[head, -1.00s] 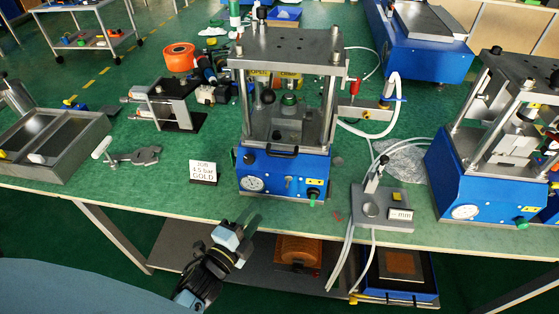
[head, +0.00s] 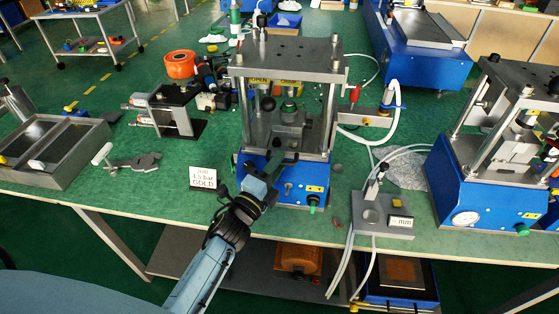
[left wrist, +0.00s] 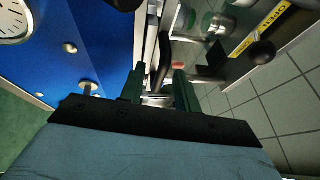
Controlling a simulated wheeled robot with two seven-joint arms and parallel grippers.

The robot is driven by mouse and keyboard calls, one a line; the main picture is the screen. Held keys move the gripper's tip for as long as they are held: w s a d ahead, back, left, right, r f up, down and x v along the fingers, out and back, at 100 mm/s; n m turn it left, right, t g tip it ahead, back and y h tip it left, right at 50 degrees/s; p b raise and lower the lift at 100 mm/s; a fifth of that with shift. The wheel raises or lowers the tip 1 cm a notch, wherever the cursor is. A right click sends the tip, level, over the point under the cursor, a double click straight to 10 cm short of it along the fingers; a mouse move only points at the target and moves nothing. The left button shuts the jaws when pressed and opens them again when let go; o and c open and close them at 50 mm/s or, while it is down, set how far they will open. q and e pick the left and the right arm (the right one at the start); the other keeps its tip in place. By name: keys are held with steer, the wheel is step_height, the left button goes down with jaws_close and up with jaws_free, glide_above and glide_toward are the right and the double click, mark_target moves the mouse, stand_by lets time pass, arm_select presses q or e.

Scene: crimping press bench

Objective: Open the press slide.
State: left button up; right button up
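The press (head: 284,60) has a blue base, steel posts and a steel top plate, and stands at the middle of the bench's front. Its slide (head: 288,143) is the metal part low between the posts, above the blue base. The slide's black handle (left wrist: 163,52) shows in the left wrist view; in the head view my gripper partly hides it. My left gripper (head: 277,165) is at the front of the press by the handle. In the left wrist view my left gripper (left wrist: 159,88) has its green fingers apart, with the handle between or just beyond their tips; contact is unclear. My right gripper is not in view.
A job sign (head: 204,179) stands left of the press. A grey gauge block (head: 384,214) with hoses is to the right, and a second blue press (head: 480,190) beyond it. A metal clamp (head: 130,163) and tray (head: 52,150) lie left. A pressure gauge (left wrist: 14,20) shows in the wrist view.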

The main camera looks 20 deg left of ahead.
arm_select(q)
steer(key=shift+w+d+r, duration=0.1)
steer(key=shift+w, duration=0.6)
jaws_close()
